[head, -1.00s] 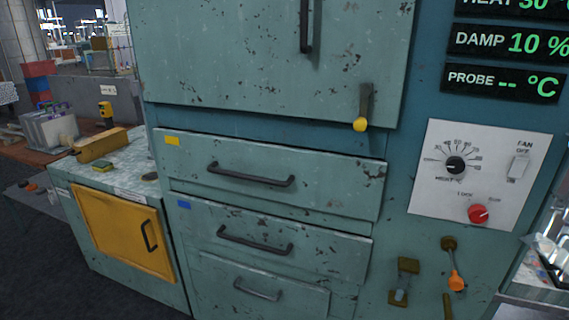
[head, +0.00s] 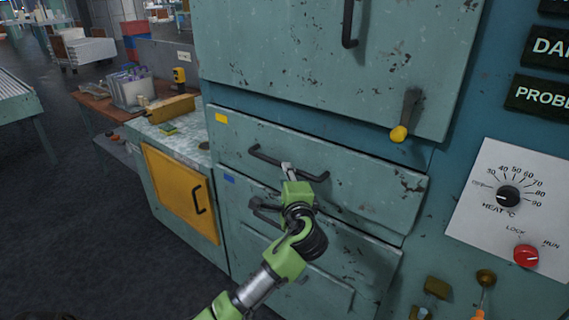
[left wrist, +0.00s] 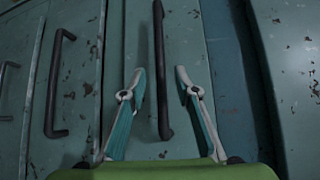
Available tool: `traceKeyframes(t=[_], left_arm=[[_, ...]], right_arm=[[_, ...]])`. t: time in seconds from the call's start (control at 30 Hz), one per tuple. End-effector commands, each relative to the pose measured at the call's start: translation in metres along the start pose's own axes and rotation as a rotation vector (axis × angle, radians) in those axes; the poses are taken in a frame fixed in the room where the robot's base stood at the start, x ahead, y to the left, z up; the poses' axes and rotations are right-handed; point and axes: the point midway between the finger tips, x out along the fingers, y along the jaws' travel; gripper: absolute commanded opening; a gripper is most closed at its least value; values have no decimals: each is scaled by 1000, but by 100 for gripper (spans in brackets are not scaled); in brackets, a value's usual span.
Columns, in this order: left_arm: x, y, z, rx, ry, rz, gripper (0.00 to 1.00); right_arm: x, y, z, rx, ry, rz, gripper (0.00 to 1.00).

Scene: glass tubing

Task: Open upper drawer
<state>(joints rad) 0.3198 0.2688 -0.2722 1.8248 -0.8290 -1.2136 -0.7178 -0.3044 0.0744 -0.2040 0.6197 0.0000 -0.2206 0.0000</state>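The upper drawer (head: 360,190) has a worn teal front with a yellow label at its top left, and it looks shut. Its dark bar handle (head: 268,159) runs across the middle of the front. My left gripper (head: 288,168) is at this handle in the head view. In the left wrist view the two fingers of my left gripper (left wrist: 157,82) are apart, one on each side of the handle (left wrist: 160,60), with gaps visible on both sides. Part of the handle is hidden behind the gripper in the head view. My right gripper is in neither view.
A middle drawer (head: 330,248) with a blue label is just below, partly covered by my left arm. A lever with a yellow knob (head: 399,133) hangs above right. A yellow cabinet door (head: 182,192) is at the left. Dark floor (head: 90,240) lies open at the left.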

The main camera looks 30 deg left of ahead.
Motion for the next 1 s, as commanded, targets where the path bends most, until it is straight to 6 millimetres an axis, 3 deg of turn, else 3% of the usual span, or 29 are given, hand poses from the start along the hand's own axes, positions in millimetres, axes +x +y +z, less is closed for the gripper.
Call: traceKeyframes(t=[0.2, 0.4, 0.83, 0.93, 1.0], left_arm=[[44, -2, 0, 0, -1, 1, 29], [66, -1, 0, -1, 0, 0, 29], [74, 1, -1, -1, 2, 1, 29], [74, 1, -1, -1, 2, 1, 3], [74, 1, -1, -1, 2, 1, 0]], right_arm=[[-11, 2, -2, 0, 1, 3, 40], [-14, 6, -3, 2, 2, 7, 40], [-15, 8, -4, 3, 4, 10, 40], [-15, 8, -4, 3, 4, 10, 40], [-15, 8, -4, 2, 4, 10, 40]])
